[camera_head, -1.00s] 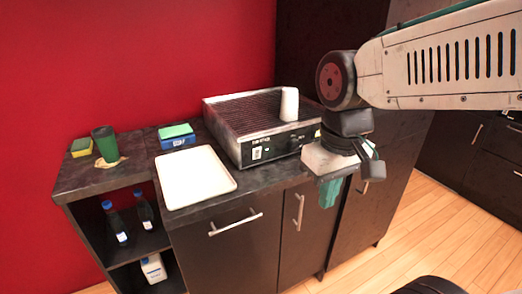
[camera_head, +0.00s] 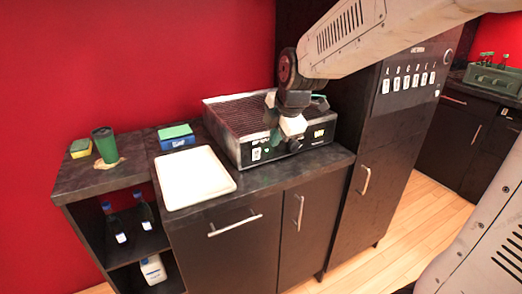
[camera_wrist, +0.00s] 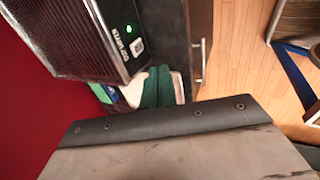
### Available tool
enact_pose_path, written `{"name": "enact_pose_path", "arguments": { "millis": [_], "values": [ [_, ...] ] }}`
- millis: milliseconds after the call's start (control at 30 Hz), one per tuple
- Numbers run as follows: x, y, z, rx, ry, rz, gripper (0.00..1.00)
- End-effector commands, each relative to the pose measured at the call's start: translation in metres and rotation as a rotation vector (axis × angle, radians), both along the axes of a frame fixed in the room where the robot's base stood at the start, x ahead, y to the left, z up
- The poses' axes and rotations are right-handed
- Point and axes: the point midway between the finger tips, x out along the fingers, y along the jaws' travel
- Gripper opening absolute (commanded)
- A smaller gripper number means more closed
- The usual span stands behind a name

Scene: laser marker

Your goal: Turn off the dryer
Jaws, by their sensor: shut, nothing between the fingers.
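The dryer (camera_head: 240,117) is a box with a dark ribbed top and a black front panel, standing on the dark counter. A green light (camera_head: 266,149) and a dark knob (camera_head: 293,145) are on its front. In the wrist view the dryer (camera_wrist: 80,40) is at upper left, with its green light (camera_wrist: 129,29) lit; the knob does not show clearly there. My gripper (camera_head: 275,136), with green fingers, is shut and empty in front of the dryer's front panel, close to the knob. I cannot tell whether it touches. The gripper's fingers (camera_wrist: 160,88) also show in the wrist view.
A white tray (camera_head: 195,178) lies left of the dryer. A blue box with a green pad (camera_head: 176,136), a green cup (camera_head: 104,145) and a yellow-green sponge (camera_head: 80,148) stand further left. Bottles are on the shelf below. A tall cabinet (camera_head: 395,120) stands right of the counter.

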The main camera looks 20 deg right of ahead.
Motion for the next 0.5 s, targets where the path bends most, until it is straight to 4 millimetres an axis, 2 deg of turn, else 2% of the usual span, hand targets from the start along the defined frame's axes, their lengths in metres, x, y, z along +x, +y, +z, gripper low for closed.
{"name": "enact_pose_path", "arguments": {
  "millis": [333,500],
  "values": [
    [0.0,0.0,-0.001,-0.003,0.002,0.006,0.0],
    [0.005,0.001,-0.014,-0.002,0.006,0.006,0.0]
  ]
}}
